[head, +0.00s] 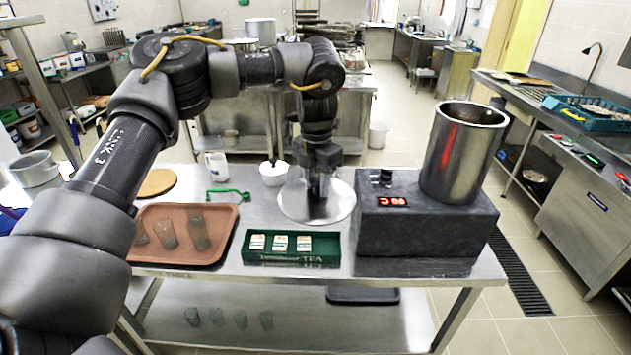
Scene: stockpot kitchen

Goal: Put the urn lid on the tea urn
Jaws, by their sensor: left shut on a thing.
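The urn lid (293,206) is a round shiny metal disc over the middle of the steel table. My left gripper (318,192) points straight down at its centre and is shut on it; the fingers hide the grip point. I cannot tell whether the lid touches the table. The tea urn (455,160) is a tall metal cylinder with an open top, to the right of the lid. It stands upright on a dark grey block (425,225) with a red display. My right gripper is not in view.
A brown tray (150,250) with glasses lies at the left. A green tea box (292,261) is at the front. A white mug (216,165), a white bowl (273,176), a green-handled tool (228,194) and a round wooden board (157,182) are behind.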

